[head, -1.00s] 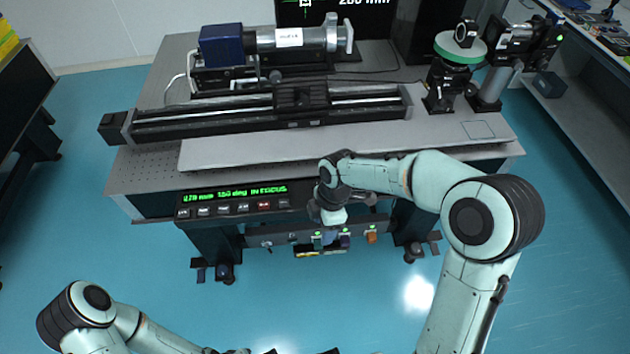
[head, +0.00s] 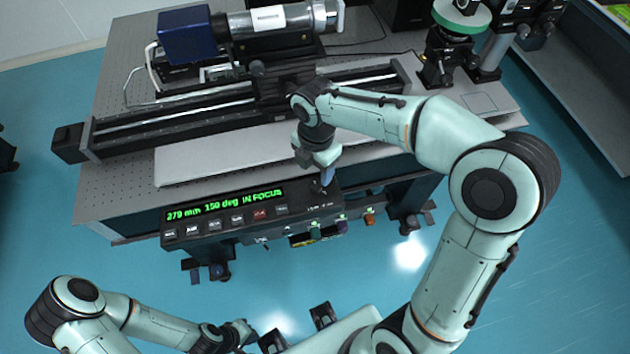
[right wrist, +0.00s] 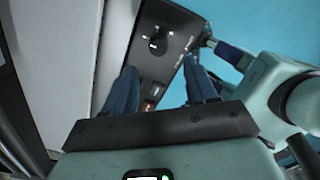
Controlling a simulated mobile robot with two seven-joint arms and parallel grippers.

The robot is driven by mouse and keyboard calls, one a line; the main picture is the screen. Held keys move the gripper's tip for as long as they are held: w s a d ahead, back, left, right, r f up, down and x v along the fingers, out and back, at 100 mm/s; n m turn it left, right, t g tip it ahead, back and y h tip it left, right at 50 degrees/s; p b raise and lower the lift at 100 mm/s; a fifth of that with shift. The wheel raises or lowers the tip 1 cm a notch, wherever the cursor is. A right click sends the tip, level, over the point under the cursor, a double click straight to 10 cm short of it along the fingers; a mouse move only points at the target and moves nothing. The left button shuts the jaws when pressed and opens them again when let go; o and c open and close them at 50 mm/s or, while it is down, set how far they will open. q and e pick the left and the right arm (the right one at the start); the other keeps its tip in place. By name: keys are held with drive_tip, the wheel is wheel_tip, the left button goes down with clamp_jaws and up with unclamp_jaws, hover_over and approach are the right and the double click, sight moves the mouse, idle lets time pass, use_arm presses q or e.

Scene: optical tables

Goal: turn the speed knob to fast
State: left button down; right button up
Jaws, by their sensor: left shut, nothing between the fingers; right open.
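The speed knob (right wrist: 159,46) is a round black knob with a white mark, on the dark control panel (right wrist: 165,72), in the right wrist view. The panel also shows in the head view (head: 222,221). My right gripper (right wrist: 162,78) is open, its two dark-blue fingers apart. The knob lies beyond the fingertips, roughly in line with the gap; no contact is visible. In the head view my right gripper (head: 326,183) hangs over the panel's right end and largely hides the knob. My left gripper (head: 246,329) is shut and empty, low in the head view, away from the panel.
Behind is the optical table (head: 125,75) with a rail (head: 190,112) and a blue camera with lens (head: 185,38). Blue floor (head: 110,265) is clear at left.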

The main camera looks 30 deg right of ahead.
sight(316, 186)
wheel_tip(316, 186, down, 7)
drive_tip(key=shift+w+f+b, duration=0.1)
drive_tip(key=shift+b, duration=0.25)
drive_tip(key=c, duration=1.1)
